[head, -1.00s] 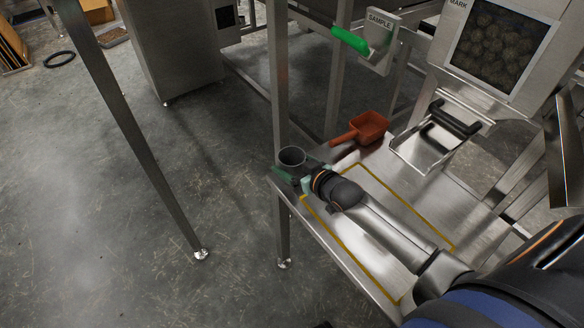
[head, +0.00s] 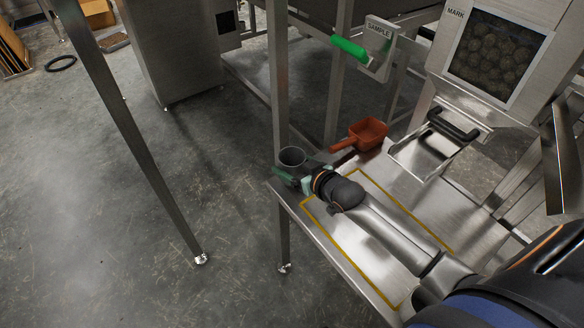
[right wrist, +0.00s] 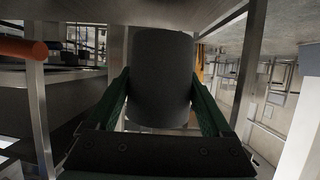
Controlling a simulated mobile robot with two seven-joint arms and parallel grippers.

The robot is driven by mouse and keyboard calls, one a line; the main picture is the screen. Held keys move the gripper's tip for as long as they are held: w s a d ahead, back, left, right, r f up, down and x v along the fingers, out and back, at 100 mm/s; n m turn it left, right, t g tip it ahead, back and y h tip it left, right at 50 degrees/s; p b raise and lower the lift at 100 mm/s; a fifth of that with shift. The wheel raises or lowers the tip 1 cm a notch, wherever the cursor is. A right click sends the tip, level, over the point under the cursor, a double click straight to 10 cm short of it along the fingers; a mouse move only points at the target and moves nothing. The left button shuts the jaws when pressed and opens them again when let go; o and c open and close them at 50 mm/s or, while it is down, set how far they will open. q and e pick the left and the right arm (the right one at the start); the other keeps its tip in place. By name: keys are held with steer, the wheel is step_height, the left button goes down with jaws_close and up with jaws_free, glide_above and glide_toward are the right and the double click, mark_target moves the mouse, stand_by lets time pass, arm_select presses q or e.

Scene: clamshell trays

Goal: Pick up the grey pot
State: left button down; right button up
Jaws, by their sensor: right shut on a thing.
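The grey pot (head: 292,156) is at the far left corner of the steel table (head: 326,236), open end up in the head view. My right gripper (head: 294,172) is shut on it, with one green finger on each side. In the right wrist view the pot (right wrist: 161,78) fills the space between the two fingers (right wrist: 160,100) and looks dark grey. Whether its base touches the table is hidden by the gripper in the head view. My left gripper is not in view.
An orange-red scoop (head: 367,134) lies on the table just right of the pot. A metal tray with a black handle (head: 453,124) stands further right. A steel post (head: 279,90) rises close behind the pot. A yellow outline marks clear tabletop under my right arm.

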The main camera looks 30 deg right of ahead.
steer(key=s+a+r+p, duration=0.1)
steer(key=s+r+p, duration=0.3)
steer(key=s+r, duration=0.7)
steer(key=shift+s+a, duration=0.35)
steer(key=shift+s, duration=1.1)
steer(key=shift+f, duration=0.1)
steer(key=shift+w, duration=0.1)
